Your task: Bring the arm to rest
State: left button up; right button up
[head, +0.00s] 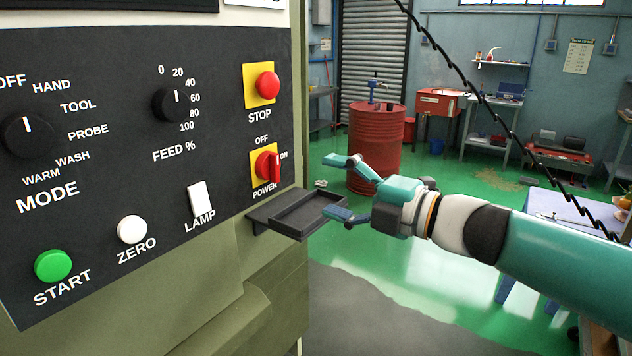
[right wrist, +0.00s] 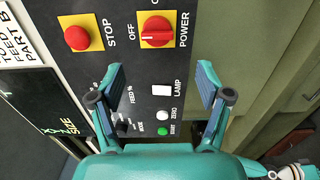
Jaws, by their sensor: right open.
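My right arm (head: 560,255) comes in from the right in the head view. Its gripper (head: 339,187) is open and empty, with its fingers pointing left at the control panel (head: 110,100). It is apart from the panel, in front of and above the dark tray. In the right wrist view the open fingers (right wrist: 160,82) frame part of the panel, with nothing between them. The red power switch (head: 268,166) on its yellow plate also shows in the right wrist view (right wrist: 156,29). My left gripper is not in view.
A dark tray (head: 272,220) juts from the panel's right edge. The panel carries a red stop button (head: 267,85), white lamp rocker (head: 200,198), green start button (head: 53,266) and knobs. A red drum (head: 376,135) stands behind. A table (head: 560,208) is at the right.

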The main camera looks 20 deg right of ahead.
jog(key=shift+s, duration=0.15)
jog(key=shift+f, duration=0.1)
dwell(0.3)
jog(key=w+a+f+m+g, duration=0.2)
jog(key=a+f+m, duration=0.1)
jog(key=f, duration=0.9)
jog(key=w+a+f+m+g, duration=0.1)
jog(key=a+f+m+g, duration=0.2)
jog(key=f, duration=0.9)
jog(key=w+a+f+m+g, duration=0.1)
jog(key=w+a+f+m, duration=0.2)
jog(key=f, duration=1)
jog(key=s+a+f+m+g+h, duration=0.1)
jog(key=s+a+f+m+g, duration=0.1)
jog(key=s+f+m, duration=0.45)
jog(key=s+a+f+m+g+h, duration=0.1)
jog(key=s+a+f+g, duration=0.2)
jog(key=f, duration=0.7)
jog(key=s+d+f+m+g+h, duration=0.1)
jog(key=s+f+m, duration=0.3)
jog(key=s, duration=0.4)
jog(key=s+f+m+g+h, duration=0.2)
jog(key=s+f+m+g, duration=0.1)
jog(key=s, duration=0.5)
jog(key=shift+s+d+f+m, duration=0.35)
jog(key=shift+f+m, duration=0.3)
jog(key=shift+m, duration=0.6)
